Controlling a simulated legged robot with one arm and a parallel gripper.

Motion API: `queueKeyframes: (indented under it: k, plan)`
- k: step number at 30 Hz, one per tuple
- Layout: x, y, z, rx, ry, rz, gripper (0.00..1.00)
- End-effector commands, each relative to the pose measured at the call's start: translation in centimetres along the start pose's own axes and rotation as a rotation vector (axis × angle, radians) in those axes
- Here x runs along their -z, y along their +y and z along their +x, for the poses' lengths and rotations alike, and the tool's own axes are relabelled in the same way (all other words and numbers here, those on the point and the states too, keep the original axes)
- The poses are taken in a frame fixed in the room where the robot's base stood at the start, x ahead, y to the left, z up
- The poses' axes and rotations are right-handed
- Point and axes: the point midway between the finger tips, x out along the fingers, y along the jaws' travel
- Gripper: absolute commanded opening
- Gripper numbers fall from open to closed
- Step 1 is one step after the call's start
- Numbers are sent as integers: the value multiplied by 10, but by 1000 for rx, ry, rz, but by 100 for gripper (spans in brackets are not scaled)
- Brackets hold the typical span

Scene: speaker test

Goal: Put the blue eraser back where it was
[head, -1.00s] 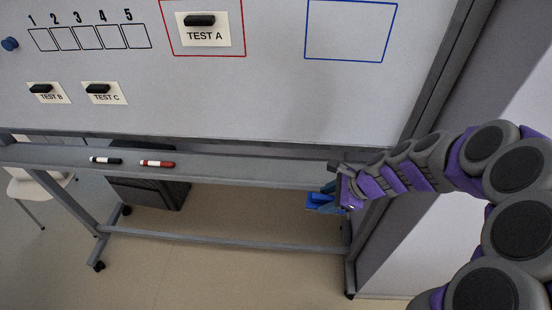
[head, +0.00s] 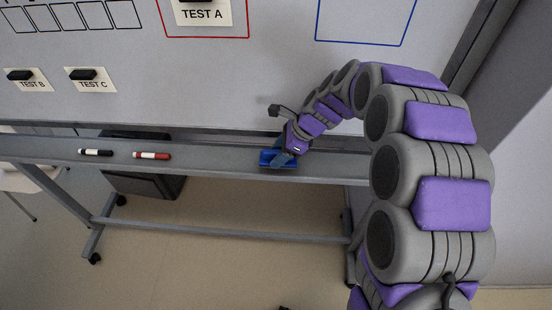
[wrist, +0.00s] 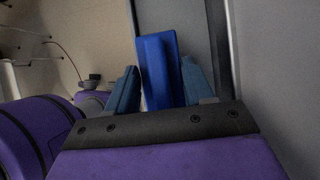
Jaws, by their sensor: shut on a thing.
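The blue eraser (head: 266,157) is at the whiteboard's tray (head: 225,160), right of the middle in the head view. My gripper (head: 284,157) is shut on it, with the fingers coming down from above. In the wrist view the eraser (wrist: 158,72) stands out between the two blue-grey fingers of my gripper (wrist: 160,90). The eraser overlaps the tray in the head view; I cannot tell whether it touches the tray or is held just above it.
A black marker (head: 96,153) and a red marker (head: 152,156) lie on the tray to the left. The whiteboard (head: 200,85) rises behind, with magnets on cards marked TEST A (head: 203,14), TEST B (head: 33,86) and TEST C (head: 92,87). The tray between the red marker and the eraser is clear.

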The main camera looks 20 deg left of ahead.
Motion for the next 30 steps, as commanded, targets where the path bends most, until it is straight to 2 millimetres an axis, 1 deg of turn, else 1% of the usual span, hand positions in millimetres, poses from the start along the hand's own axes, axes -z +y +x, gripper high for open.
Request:
queueKeyframes:
  k: [2, 6, 9, 11, 15, 16, 18, 23, 24, 27, 30]
  plan:
    - [-2, -6, 1, 2, -3, -1, 8]
    - [0, -8, -2, 1, -11, 1, 8]
    - [-2, -12, 0, 1, -13, 1, 8]
    - [1, -12, 8, -1, -12, 2, 8]
    - [9, -14, 33, -2, -5, 5, 8]
    - [10, -15, 36, -1, -4, 4, 8]
    - [10, -15, 40, 0, -2, 4, 8]
    - [9, -15, 39, -2, -1, 3, 8]
    - [10, -15, 38, -2, -2, 3, 55]
    - [11, -15, 36, -1, -4, 3, 63]
    - [13, -14, 34, 1, -7, 3, 63]
